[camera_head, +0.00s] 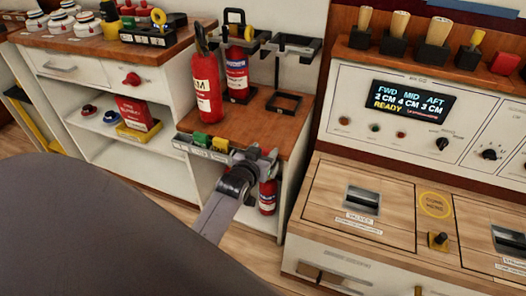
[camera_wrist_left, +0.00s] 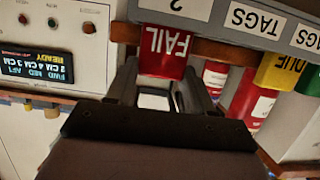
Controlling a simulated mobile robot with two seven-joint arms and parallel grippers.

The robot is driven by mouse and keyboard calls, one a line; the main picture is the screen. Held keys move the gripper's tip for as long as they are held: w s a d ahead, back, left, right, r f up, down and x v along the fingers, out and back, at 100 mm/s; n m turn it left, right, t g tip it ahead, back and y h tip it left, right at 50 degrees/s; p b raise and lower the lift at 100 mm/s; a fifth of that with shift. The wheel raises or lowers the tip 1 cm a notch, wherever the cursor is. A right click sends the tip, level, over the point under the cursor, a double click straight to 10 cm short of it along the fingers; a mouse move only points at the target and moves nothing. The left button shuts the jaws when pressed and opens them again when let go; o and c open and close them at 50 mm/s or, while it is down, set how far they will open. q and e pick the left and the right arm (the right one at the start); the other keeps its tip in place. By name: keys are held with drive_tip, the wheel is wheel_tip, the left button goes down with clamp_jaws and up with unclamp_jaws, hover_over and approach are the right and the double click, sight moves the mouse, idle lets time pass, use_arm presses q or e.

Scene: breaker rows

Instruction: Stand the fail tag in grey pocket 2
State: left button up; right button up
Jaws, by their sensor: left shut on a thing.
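The red fail tag (camera_wrist_left: 163,52) is in the left wrist view, its lettering upside down in that picture. My left gripper (camera_wrist_left: 160,82) is shut on its upper end; the arm also shows in the head view (camera_head: 258,164), at the front edge of the wooden bench. The tag's lower end is hidden behind the grey front wall marked 2 (camera_wrist_left: 178,7), in line with grey pocket 2. I cannot tell how deep it sits. My right gripper is not in view.
A yellow tag (camera_head: 220,144) and a green tag (camera_head: 202,138) stand in the same grey rail, left of my gripper. Red extinguishers (camera_head: 206,90) stand on the bench, and another (camera_head: 267,197) is below. A console (camera_head: 420,125) is at the right.

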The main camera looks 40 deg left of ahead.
use_arm(q)
drive_tip(key=shift+f, duration=0.45)
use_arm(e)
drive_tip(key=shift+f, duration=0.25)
use_arm(q)
drive_tip(key=o, duration=1.1)
drive_tip(key=shift+s+r, duration=0.1)
drive_tip(key=shift+s, duration=0.05)
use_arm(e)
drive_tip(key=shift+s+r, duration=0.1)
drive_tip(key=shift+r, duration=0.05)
